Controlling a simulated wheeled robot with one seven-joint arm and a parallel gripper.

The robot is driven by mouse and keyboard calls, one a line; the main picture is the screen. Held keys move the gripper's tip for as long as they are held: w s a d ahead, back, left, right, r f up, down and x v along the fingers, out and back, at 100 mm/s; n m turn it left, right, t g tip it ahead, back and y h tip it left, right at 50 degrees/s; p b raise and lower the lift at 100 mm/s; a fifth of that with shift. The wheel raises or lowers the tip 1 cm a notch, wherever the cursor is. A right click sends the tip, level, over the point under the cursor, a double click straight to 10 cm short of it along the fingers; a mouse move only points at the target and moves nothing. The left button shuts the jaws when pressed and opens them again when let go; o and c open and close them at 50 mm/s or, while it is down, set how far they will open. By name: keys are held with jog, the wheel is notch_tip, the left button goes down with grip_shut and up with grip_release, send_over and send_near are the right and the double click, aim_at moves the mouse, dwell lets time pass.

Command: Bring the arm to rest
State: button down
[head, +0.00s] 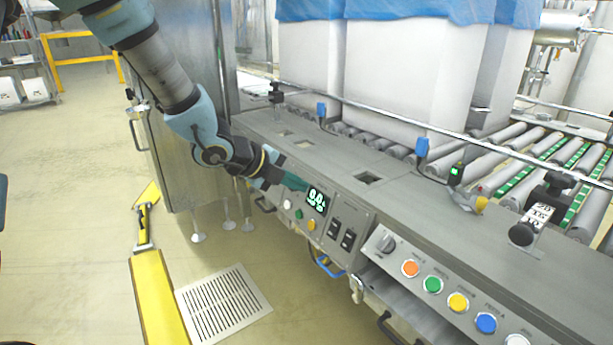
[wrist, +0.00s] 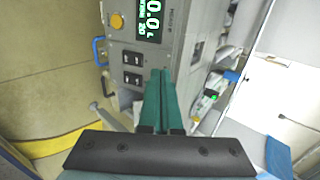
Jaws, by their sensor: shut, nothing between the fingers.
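My arm reaches from the upper left of the head view down to the grey machine console (head: 330,165). My gripper (head: 300,184) has green fingers and is close to the console's front, just left of the lit display (head: 317,199). In the wrist view the gripper's two green fingers (wrist: 161,78) lie side by side, shut and empty, with the panel and its display (wrist: 150,20) beyond them. I cannot tell whether the fingertips touch the panel.
A row of coloured buttons (head: 433,284) and a dark knob (head: 385,243) are on the console at right. A roller conveyor (head: 545,150) and white boxes with blue liners (head: 410,75) stand behind. A yellow pallet-truck-like object (head: 155,295) stands at lower left. Open floor lies left.

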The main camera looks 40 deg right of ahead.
jog(key=w+a+n+t+y, duration=0.3)
jog(key=w+a+n, duration=0.45)
jog(key=a, duration=0.35)
jog(key=w+a+n+t+y, duration=0.25)
jog(key=w+a+n, duration=0.45)
jog(key=a, duration=0.4)
jog(key=s+a+n+g+y, duration=0.2)
jog(key=s+a+n, duration=0.3)
jog(key=a+n, duration=0.55)
jog(key=s+a+n+g+y, duration=0.1)
jog(key=s+a+n+y, duration=0.3)
jog(key=a+n, duration=0.65)
notch_tip(320, 180, up, 23)
jog(key=s+a+h+p, duration=0.1)
jog(key=a+p, duration=0.1)
jog(key=p, duration=2)
jog(key=shift+s, duration=0.4)
